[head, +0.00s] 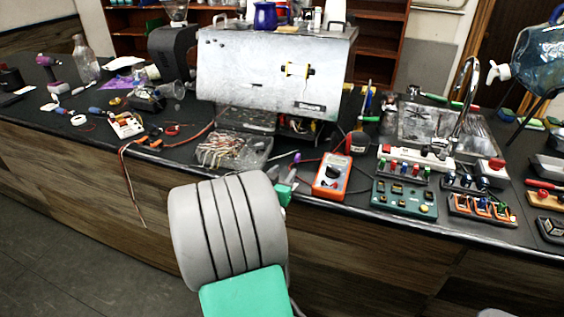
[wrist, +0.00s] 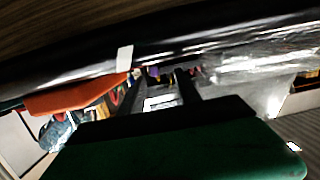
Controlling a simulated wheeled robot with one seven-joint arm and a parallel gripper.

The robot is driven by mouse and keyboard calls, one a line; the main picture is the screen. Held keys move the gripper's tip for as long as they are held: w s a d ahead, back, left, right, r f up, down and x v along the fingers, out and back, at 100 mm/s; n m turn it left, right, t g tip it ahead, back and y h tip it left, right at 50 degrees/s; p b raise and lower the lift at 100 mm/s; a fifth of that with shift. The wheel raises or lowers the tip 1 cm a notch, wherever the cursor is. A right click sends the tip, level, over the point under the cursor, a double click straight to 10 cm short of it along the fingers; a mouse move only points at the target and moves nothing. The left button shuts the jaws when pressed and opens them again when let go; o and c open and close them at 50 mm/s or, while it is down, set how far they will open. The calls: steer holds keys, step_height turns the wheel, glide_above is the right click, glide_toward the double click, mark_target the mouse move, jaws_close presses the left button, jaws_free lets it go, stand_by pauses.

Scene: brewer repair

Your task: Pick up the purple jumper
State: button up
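A small purple piece, which looks like the purple jumper (head: 297,158), is at the counter's front edge, between the bag of wires and the orange multimeter. It also shows as a small purple spot in the wrist view (wrist: 154,71), beyond the fingertips and roughly between them. My gripper (head: 291,176) is just in front of the counter edge, short of the purple piece. In the wrist view its two dark fingers (wrist: 160,75) stand apart with nothing visible between them. My grey and green wrist hides part of the counter front in the head view.
The orange multimeter (head: 331,176) lies close to the right of my gripper, with cables around it. A clear bag of wires (head: 232,150) lies to the left. The silver brewer (head: 275,72) stands behind. A green switch board (head: 404,197) is further right.

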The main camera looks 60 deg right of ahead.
mark_target(296, 161)
steer(key=x, duration=0.3)
steer(key=s+p+x, duration=0.1)
steer(key=x, duration=0.1)
steer(key=p+x, duration=0.1)
steer(key=x, duration=0.2)
steer(key=shift+s+d+r, duration=0.2)
steer(key=shift+d+r, duration=0.05)
steer(key=shift+d, duration=0.25)
steer(key=shift+a, duration=0.1)
jaws_close()
